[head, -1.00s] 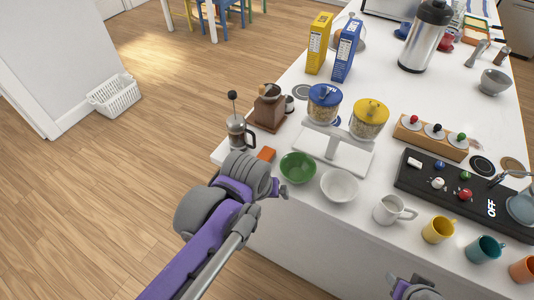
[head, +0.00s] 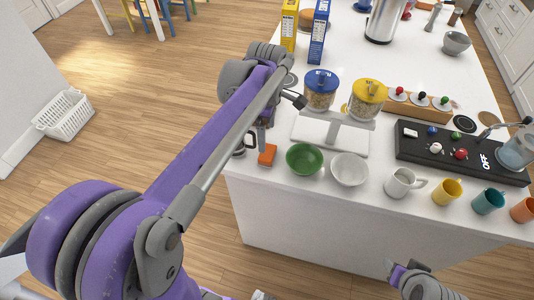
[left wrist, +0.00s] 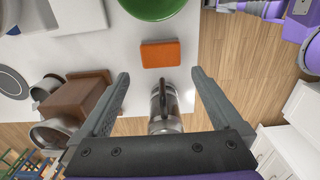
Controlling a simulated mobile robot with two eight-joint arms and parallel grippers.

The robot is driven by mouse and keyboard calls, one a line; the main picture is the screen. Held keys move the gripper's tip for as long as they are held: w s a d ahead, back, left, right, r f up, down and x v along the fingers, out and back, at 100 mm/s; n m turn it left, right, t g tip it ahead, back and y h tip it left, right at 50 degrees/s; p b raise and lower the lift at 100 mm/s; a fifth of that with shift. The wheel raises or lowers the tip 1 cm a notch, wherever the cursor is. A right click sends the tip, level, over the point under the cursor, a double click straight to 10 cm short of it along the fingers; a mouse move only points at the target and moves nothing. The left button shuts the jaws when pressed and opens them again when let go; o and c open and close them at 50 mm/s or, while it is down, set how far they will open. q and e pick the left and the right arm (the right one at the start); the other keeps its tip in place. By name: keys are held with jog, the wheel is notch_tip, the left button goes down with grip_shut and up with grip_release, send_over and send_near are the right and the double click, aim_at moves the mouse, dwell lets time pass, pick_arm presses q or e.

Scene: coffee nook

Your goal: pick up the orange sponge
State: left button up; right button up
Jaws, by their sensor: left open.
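The orange sponge (head: 267,154) lies flat on the white counter near its front left corner, left of the green bowl (head: 304,159). It also shows in the left wrist view (left wrist: 160,53), just beyond the fingertips. My left gripper (left wrist: 159,74) is open and empty, pointing down above the counter corner. In the head view it is mostly hidden by my arm. The French press (left wrist: 165,107) shows between and below the open fingers in the wrist view, beside the sponge. My right gripper (head: 393,270) is low in front of the counter; its jaws are unclear.
A white bowl (head: 349,169), a white mug (head: 403,183) and coloured cups stand along the front edge. The brown grinder (left wrist: 80,95) stands near the left finger in the wrist view.

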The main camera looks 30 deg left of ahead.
aim_at(268, 152)
pick_arm(q)
notch_tip(268, 152, down, 3)
jog(key=shift+d+f, duration=0.15)
jog(key=shift+f, duration=3)
jog(key=shift+s, duration=0.1)
jog(key=shift+c, duration=0.3)
jog(key=c, duration=1.1)
jog(key=shift+r, duration=0.1)
jog(key=shift+r, duration=0.1)
notch_tip(268, 152, up, 18)
jog(key=shift+f+p, duration=0.1)
jog(key=shift+p, duration=0.4)
